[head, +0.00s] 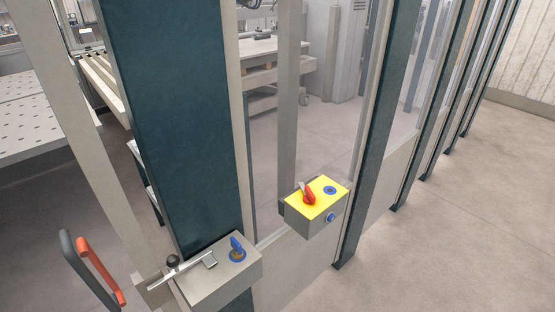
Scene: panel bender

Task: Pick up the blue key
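Neither of my grippers is in view.
A yellow-topped box (317,202) with a red switch (308,195) and blue round parts is mounted to the right. A dark green post (180,120) rises behind the grey box. Red (100,268) and dark handles are at lower left. Floor at right is clear.

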